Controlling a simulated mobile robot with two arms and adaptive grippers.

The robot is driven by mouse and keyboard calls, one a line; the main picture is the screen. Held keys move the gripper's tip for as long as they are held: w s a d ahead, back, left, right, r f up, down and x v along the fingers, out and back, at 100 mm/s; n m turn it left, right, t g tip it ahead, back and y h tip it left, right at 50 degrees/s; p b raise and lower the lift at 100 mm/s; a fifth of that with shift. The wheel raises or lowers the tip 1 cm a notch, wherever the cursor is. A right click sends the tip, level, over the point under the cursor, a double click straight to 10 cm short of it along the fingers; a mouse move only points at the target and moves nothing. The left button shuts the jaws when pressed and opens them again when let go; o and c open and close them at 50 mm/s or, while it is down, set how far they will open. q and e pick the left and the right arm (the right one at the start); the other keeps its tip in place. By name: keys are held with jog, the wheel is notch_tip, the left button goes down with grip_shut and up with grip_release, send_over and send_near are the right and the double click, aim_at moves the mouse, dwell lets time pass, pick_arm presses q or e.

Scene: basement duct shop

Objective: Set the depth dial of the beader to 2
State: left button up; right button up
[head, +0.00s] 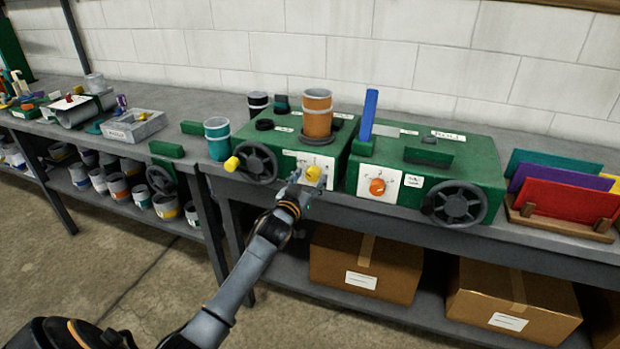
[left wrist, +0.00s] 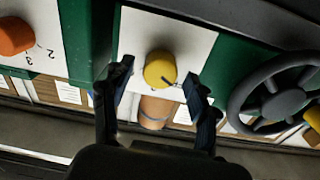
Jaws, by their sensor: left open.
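A yellow dial (head: 313,173) sits on a white plate on the front of the left green machine (head: 290,152). My left gripper (head: 299,190) is open right in front of it. In the left wrist view the yellow dial (left wrist: 160,66) lies between the two spread fingers, with a small dark mark on its lower right; I cannot tell whether they touch it. I cannot read its setting. An orange dial (head: 377,187) is on the right green machine (head: 430,165); it also shows in the left wrist view (left wrist: 15,36). I cannot tell from labels which machine is the beader.
A dark handwheel with a yellow knob (head: 257,163) is left of the yellow dial. Another handwheel (head: 459,204) is on the right machine. A copper-coloured cylinder (head: 317,112) stands on the left machine. Cardboard boxes (head: 365,266) are on the shelf below.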

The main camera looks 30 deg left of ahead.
pick_arm(q)
jog(key=shift+w, duration=0.15)
jog(key=c, duration=1.2)
jog(key=shift+m, duration=0.3)
jog(key=m+p, duration=0.1)
jog(key=m, duration=0.3)
jog(key=shift+m, duration=0.4)
jog(key=m, duration=0.6)
jog(key=shift+d, duration=0.1)
